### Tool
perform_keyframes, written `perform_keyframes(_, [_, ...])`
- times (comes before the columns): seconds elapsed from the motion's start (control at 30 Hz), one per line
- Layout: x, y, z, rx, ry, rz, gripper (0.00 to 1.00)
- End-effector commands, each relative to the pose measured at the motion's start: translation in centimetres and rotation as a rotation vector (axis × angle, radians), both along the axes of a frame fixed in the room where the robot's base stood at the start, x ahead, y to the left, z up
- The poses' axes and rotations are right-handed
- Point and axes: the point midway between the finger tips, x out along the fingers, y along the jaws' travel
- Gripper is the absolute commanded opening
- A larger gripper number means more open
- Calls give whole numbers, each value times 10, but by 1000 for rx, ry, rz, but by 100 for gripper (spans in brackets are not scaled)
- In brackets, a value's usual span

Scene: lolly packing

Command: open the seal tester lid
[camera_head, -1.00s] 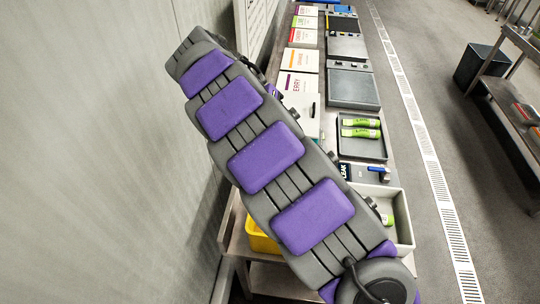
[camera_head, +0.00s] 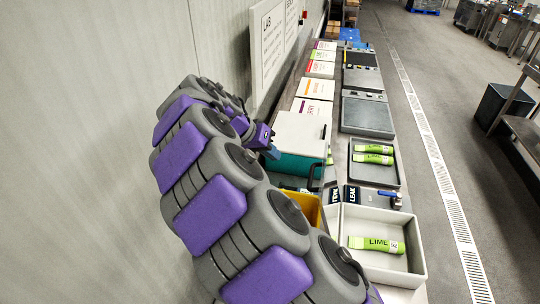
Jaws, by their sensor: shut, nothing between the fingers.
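The box with a teal body (camera_head: 297,167) and a pale grey-white lid (camera_head: 300,134) stands on the bench at the wall side; I take it to be the seal tester. The lid lies over the body and looks shut. A dark handle-like part shows at its right edge. My gripper (camera_head: 272,146), purple with blue-grey finger parts, is beside the box's left side. It is shut and appears empty. I cannot tell whether it touches the box. My arm hides part of the bench left of and below the box.
A white tray (camera_head: 384,276) holds a green LIME packet (camera_head: 376,244). A dark tray (camera_head: 361,171) holds two green packets. Dark LEAK labels, a blue-handled item (camera_head: 391,195) and a yellow bin (camera_head: 311,208) are nearby. Flavour cartons (camera_head: 316,88) line the wall side.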

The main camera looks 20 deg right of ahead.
Motion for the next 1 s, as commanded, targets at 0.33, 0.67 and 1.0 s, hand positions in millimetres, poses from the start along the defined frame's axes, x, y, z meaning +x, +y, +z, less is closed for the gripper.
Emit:
perform_keyframes(0.33, [2, -44, -55, 1, 3, -3, 0])
perform_keyframes(0.67, [-17, -76, -54, 1, -3, 0, 0])
perform_keyframes(1.0, [-19, -80, -53, 0, -2, 3, 0])
